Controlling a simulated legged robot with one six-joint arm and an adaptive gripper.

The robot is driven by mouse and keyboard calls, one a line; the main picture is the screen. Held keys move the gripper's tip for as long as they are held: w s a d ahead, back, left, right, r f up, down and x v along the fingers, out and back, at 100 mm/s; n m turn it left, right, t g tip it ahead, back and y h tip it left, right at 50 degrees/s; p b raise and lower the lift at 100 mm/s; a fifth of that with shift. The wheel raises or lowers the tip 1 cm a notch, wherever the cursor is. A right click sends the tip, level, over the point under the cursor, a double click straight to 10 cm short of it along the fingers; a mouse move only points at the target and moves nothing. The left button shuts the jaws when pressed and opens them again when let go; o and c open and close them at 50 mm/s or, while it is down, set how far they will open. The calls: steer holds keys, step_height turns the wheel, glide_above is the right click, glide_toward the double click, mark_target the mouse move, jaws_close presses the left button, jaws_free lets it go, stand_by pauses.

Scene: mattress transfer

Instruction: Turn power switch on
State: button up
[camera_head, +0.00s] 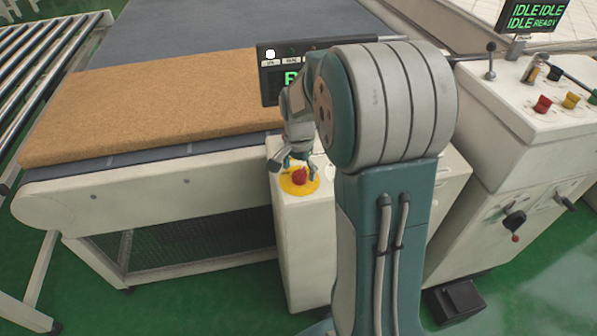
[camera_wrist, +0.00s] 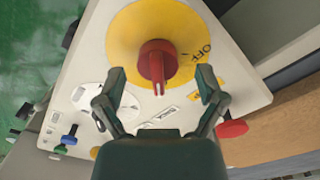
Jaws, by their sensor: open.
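The power switch is a red rotary knob (camera_wrist: 157,62) on a round yellow plate (camera_wrist: 125,35) in the wrist view. The knob (camera_head: 300,175) and plate (camera_head: 313,186) also show in the head view, on top of a white cabinet (camera_head: 292,230). My gripper (camera_wrist: 160,80) is open, with one finger on each side of the knob and apart from it. The gripper (camera_head: 298,163) is just above the knob in the head view.
A white round part (camera_wrist: 118,100) and a red button (camera_wrist: 232,128) sit near the knob. A brown mattress slab (camera_head: 150,100) lies on the conveyor at left. Another control console (camera_head: 530,110) is at right.

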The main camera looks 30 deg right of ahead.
mark_target(297, 172)
step_height(297, 172, up, 11)
stand_by(0.3)
stand_by(0.4)
steer(key=s+a+r+n+t, duration=0.2)
steer(key=s+a+n, duration=0.4)
steer(key=s, duration=0.3)
steer(key=s+a+r+n+t, duration=0.2)
steer(key=s+a+n, duration=0.4)
steer(key=s, duration=0.4)
steer(key=shift+a+t, duration=0.4)
steer(key=shift+t, duration=0.4)
steer(key=shift+s, duration=0.1)
